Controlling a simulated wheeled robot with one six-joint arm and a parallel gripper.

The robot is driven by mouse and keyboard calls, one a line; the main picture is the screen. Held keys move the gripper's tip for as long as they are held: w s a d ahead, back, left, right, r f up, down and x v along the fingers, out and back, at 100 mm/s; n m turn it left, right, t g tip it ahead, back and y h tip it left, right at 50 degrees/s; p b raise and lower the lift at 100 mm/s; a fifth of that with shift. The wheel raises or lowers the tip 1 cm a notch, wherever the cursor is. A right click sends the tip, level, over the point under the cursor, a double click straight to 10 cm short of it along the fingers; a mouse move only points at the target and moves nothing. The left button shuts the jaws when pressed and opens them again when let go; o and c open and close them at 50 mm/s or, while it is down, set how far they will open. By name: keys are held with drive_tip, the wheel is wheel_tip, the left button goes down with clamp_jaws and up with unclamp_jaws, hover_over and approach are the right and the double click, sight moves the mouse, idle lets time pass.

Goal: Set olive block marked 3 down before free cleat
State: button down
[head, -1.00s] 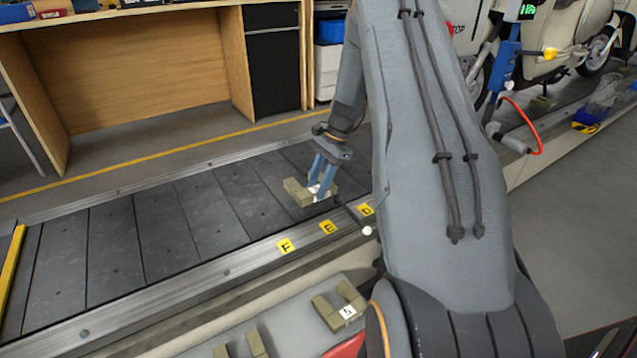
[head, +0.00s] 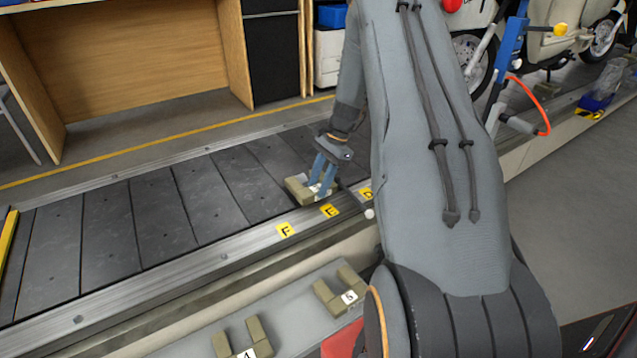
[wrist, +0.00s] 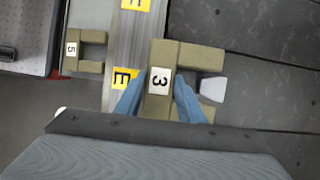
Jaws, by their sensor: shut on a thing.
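The olive block marked 3 (wrist: 159,55) is a U shape with a white label on its bar; in the head view the block (head: 297,187) is over the near side of the slat belt. My gripper (wrist: 159,92) is shut on its bar; the gripper also shows in the head view (head: 319,189). In the wrist view the block's arms point right, away from the rail. A light grey cleat (wrist: 213,88) shows between the arm ends. Whether the block touches the slats, I cannot tell.
The metal rail carries yellow tags F (head: 286,229), E (head: 330,211) and D. Olive blocks marked 5 (head: 340,290) and 4 (head: 242,338) lie on a grey surface nearer me. A yellow bar (head: 9,250) crosses the belt at left. Slats left of the block are bare.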

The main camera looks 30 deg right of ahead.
drive_tip(key=shift+f, duration=0.5)
idle(0.6)
drive_tip(key=c, duration=1.1)
unclamp_jaws()
